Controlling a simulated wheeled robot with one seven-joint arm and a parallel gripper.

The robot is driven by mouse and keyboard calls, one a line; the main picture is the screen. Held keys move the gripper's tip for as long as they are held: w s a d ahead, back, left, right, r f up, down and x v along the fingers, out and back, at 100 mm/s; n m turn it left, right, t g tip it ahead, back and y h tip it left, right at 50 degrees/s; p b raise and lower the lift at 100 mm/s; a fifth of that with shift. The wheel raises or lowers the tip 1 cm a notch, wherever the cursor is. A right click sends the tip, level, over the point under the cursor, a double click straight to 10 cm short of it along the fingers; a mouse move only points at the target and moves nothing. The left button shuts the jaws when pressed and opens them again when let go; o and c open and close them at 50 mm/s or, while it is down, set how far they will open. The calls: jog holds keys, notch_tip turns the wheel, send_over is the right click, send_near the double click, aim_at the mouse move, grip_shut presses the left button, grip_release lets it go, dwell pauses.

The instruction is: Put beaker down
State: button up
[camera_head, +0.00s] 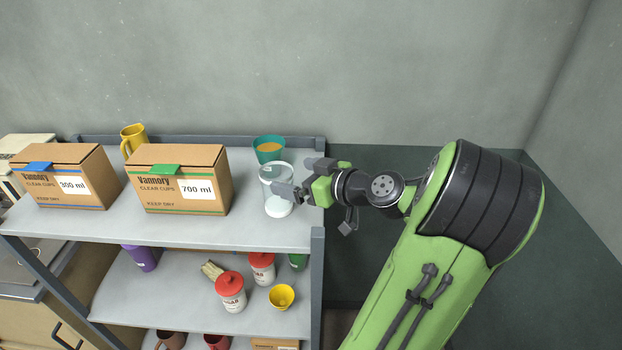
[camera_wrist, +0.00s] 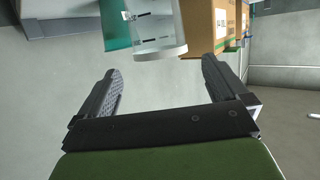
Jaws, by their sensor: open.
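The clear beaker (camera_head: 272,174) stands upright on the top shelf (camera_head: 245,236), near its right end. Its lower part looks white. My gripper (camera_head: 295,177) is open and comes in from the right, with one finger covering part of the beaker in the head view. In the wrist view, the beaker (camera_wrist: 158,30) is beyond the fingertips of my open gripper (camera_wrist: 160,66), and the space between the fingers is empty.
A teal cup (camera_head: 268,150) with orange content stands right behind the beaker. A 700 ml box (camera_head: 180,180), a 300 ml box (camera_head: 65,177) and a yellow jug (camera_head: 133,139) are to the left. Lower shelves hold red-lidded jars (camera_head: 230,293) and a yellow cup (camera_head: 282,297).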

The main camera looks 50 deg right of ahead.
jog(key=v, duration=0.5)
jog(key=w+a+f+n+g+y, duration=0.1)
jog(key=w+a+f+g, duration=0.2)
jog(key=a, duration=0.5)
jog(key=w+a+f+n+g+y, duration=0.15)
jog(key=a+g, duration=0.25)
jog(key=a, duration=0.5)
jog(key=s+a+r+m+g+h, duration=0.1)
jog(key=s+a+m+g+h, duration=0.1)
jog(key=s+a, duration=0.7)
jog(key=s, duration=0.4)
jog(key=shift+s+r+m+h, duration=0.15)
jog(key=shift+r+m+h, duration=0.2)
jog(key=shift+a, duration=0.15)
